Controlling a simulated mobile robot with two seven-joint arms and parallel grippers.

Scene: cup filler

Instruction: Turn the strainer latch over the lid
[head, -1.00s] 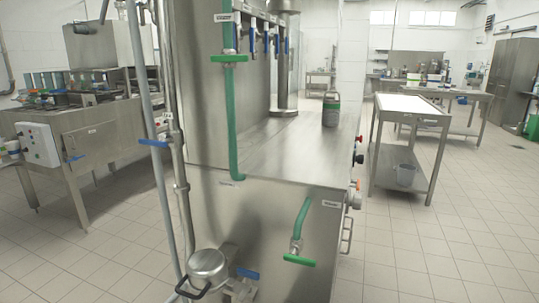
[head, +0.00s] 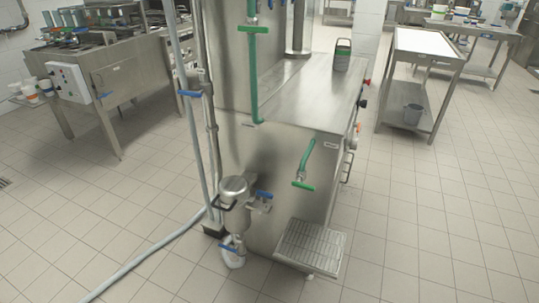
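The strainer (head: 236,202) is a small steel pot low on the left front of the steel machine. Its round lid (head: 234,186) is on top. A dark loop-shaped handle (head: 223,205), which may be the latch, sticks out at the lid's left front; I cannot tell whether it lies over the lid. Neither of my grippers is in view.
A blue-handled valve (head: 263,195) sits right of the strainer, another blue handle (head: 231,248) below it. A grated steel tray (head: 311,249) juts out low at the right. A grey hose (head: 150,250) crosses the floor.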

